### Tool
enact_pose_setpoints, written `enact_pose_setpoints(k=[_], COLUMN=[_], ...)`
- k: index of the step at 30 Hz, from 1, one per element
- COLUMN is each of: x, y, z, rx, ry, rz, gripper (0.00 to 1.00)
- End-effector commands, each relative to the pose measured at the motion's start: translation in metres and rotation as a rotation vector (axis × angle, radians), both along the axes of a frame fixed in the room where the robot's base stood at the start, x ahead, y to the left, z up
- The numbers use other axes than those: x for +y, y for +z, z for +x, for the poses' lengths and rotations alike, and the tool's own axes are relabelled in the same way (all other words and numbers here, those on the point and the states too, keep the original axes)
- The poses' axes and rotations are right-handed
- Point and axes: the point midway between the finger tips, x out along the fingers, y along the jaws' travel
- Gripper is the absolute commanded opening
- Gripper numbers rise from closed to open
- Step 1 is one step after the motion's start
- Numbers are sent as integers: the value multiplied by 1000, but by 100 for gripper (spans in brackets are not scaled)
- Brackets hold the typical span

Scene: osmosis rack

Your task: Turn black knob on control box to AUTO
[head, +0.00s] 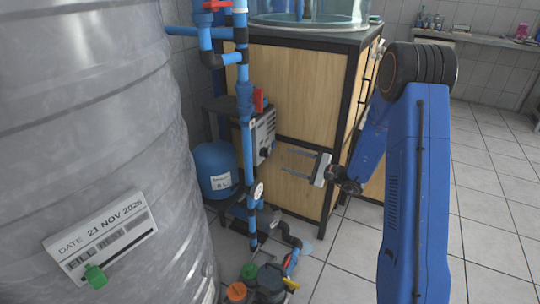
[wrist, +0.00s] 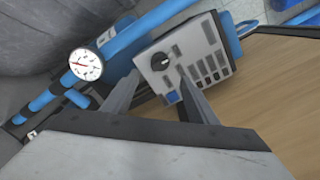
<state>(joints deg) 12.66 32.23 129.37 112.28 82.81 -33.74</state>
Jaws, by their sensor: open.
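The grey control box (head: 264,130) is mounted beside the vertical blue pipe, left of the wooden cabinet panel. Its black knob (head: 265,152) is on the lower part of the box face. In the wrist view the control box (wrist: 208,52) appears tilted, and the round black knob (wrist: 160,62) shows on its left part. Labels and the knob's setting are too small to read. My gripper (head: 284,160) is open and empty, to the right of the box. In the wrist view the fingertips of my gripper (wrist: 159,73) appear on either side of the knob's line of sight, apart from it.
A blue pipe (head: 247,150) with a red valve handle (head: 258,100) and a pressure gauge (wrist: 86,64) runs close to the box. The wooden cabinet (head: 300,90) stands behind my gripper. A blue tank (head: 214,160) and large grey tank (head: 90,120) are left. Floor is clear at right.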

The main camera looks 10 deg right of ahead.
Motion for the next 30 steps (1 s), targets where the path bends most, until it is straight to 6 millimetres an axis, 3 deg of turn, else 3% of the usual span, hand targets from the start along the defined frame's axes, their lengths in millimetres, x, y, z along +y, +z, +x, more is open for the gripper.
enact_pose_setpoints(k=[15,30], x=[69,80], y=[0,0], z=[49,58], rx=[0,0], ry=[3,0], rz=[0,0], gripper=[53,53])
